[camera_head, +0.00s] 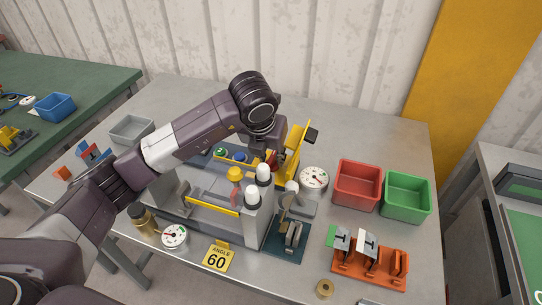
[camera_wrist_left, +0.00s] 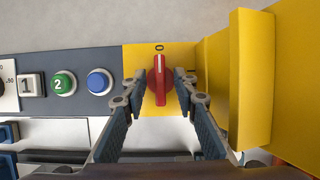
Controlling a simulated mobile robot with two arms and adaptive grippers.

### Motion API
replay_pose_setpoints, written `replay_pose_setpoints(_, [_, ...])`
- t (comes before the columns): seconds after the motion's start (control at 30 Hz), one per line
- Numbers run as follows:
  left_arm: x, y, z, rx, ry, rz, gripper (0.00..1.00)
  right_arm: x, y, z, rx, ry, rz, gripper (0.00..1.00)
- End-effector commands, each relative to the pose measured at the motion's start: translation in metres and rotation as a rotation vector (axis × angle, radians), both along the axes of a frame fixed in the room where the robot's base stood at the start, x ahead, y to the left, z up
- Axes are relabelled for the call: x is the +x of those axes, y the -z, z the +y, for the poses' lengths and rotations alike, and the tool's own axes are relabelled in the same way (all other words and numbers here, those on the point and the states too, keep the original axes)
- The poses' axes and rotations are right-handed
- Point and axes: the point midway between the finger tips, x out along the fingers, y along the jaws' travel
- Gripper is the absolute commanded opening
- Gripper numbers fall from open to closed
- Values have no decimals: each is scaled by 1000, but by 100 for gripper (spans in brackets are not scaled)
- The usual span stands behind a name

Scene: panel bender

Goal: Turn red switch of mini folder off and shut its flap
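The mini folder (camera_head: 205,220) stands on the grey table. Its red switch (camera_wrist_left: 158,82) sits on a yellow plate in the left wrist view, upright, with its white line toward the 0 mark. My left gripper (camera_wrist_left: 159,84) is open, one finger on each side of the switch; I cannot tell whether either touches it. In the head view my left gripper (camera_head: 268,152) reaches down at the back right of the folder, mostly hidden by its wrist. The yellow flap (camera_head: 295,142) stands open right of the switch; it also shows in the left wrist view (camera_wrist_left: 252,80). My right gripper is not in view.
A green button (camera_wrist_left: 64,83) and a blue button (camera_wrist_left: 99,81) sit left of the switch. A dial gauge (camera_head: 314,178), a red bin (camera_head: 357,164) and a green bin (camera_head: 407,176) stand right of the flap. An orange rack (camera_head: 370,271) stands at front right.

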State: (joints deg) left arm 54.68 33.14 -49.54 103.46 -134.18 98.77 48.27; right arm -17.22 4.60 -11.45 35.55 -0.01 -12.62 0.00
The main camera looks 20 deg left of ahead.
Motion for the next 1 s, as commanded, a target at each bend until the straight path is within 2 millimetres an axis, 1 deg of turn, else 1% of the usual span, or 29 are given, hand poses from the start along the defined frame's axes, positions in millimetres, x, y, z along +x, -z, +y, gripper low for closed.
replay_pose_setpoints(0.23, [0,0,0,0,1,1,28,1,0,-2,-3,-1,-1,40])
replay_pose_setpoints(0.37, [-3,-8,0,0,1,-1,28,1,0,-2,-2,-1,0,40])
replay_pose_setpoints(0.47, [-9,-24,0,0,2,-4,28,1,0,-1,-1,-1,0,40])
replay_pose_setpoints(0.7, [-29,-72,1,0,1,-5,28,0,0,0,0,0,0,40])
replay_pose_setpoints(0.8, [-36,-88,1,0,2,-3,28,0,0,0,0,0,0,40])
replay_pose_setpoints(0.9, [-41,-100,1,-1,1,-2,28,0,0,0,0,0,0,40])
replay_pose_setpoints(1.0, [-44,-108,1,0,1,-2,28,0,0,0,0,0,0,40])
